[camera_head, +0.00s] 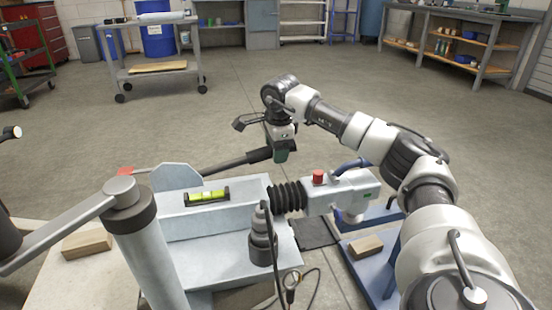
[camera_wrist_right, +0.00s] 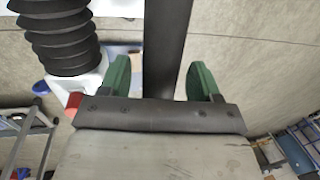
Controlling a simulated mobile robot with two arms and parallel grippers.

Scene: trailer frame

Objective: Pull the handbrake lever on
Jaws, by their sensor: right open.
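The handbrake lever (camera_head: 232,163) is a long dark bar rising from the trailer frame's drawbar toward the right, with a thicker grip at its right end. My right gripper (camera_head: 282,155) is at that grip end, coming down from above. In the right wrist view, the lever (camera_wrist_right: 167,45) passes between the two green fingers of my right gripper (camera_wrist_right: 160,80). There are gaps on both sides, so the fingers are open around it. The lever's far end is hidden behind the gripper body. My left gripper is not in view.
The grey drawbar carries a yellow-green spirit level (camera_head: 207,196), a black bellows (camera_head: 287,197) and a white coupling head (camera_head: 340,191) with a red knob (camera_head: 318,178). A grey post with a crank (camera_head: 125,195) stands at front left. The floor beyond is clear up to a wheeled cart (camera_head: 157,72).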

